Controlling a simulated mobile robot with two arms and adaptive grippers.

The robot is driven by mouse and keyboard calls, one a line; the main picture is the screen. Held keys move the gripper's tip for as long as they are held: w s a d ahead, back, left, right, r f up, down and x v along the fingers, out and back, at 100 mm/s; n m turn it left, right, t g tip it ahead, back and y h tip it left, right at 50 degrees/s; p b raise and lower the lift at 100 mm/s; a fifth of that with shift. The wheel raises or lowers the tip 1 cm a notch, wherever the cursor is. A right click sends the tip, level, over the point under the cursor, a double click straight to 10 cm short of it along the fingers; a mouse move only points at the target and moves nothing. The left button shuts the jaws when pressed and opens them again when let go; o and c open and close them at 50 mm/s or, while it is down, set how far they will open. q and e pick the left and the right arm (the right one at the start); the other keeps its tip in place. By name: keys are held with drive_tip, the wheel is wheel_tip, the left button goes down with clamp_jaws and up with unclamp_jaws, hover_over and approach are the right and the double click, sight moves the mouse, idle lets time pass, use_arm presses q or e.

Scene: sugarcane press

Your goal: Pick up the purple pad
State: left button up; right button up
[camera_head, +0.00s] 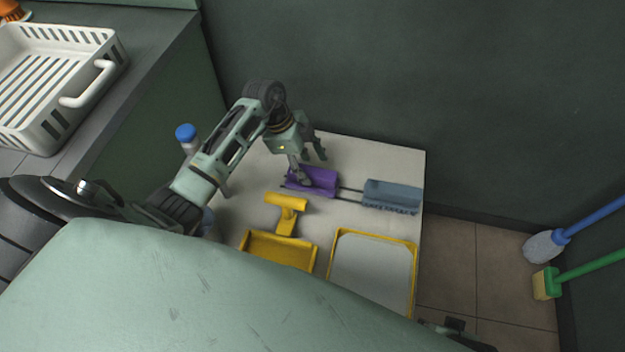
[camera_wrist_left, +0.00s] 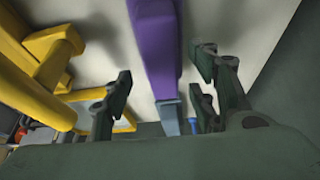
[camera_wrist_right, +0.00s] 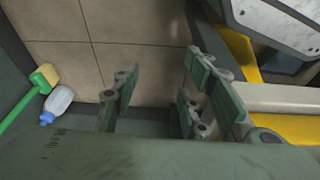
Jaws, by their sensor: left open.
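The purple pad (camera_head: 318,181) lies at the back of the white table, in line with a blue-grey pad to its right. My left gripper (camera_head: 312,166) is above the purple pad, at its left part, and hides some of it. In the left wrist view the purple pad (camera_wrist_left: 154,45) runs between the open fingers of my left gripper (camera_wrist_left: 160,95), with no clear contact. My right gripper (camera_wrist_right: 157,95) is open and empty in the right wrist view, over the tiled floor beside the table.
A blue-grey pad (camera_head: 392,195) is joined to the purple one by thin dark rods. A yellow T-shaped piece (camera_head: 286,203), a yellow tray (camera_head: 246,236) and a yellow-rimmed white tray (camera_head: 331,262) stand in front. A blue-capped bottle (camera_head: 186,134) is at the left. Brushes (camera_head: 546,283) stand right.

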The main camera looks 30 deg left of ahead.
sight(312, 171)
use_arm(q)
drive_tip(key=shift+b+x, duration=0.4)
drive_tip(key=shift+x, duration=1.3)
drive_tip(key=shift+w, duration=0.15)
use_arm(e)
drive_tip(key=r, duration=0.3)
drive_tip(key=shift+w+r, duration=0.2)
drive_tip(key=shift+r, duration=0.15)
use_arm(q)
drive_tip(key=shift+r, duration=0.1)
clamp_jaws()
drive_tip(key=shift+r, duration=0.4)
wheel_tip(312, 171, up, 8)
drive_tip(key=shift+f+p, duration=0.1)
drive_tip(key=shift+p, duration=1.15)
drive_tip(key=shift+r, duration=0.7)
use_arm(e)
wheel_tip(312, 171, down, 9)
drive_tip(key=s, duration=0.2)
drive_tip(key=shift+s+d+f, duration=0.1)
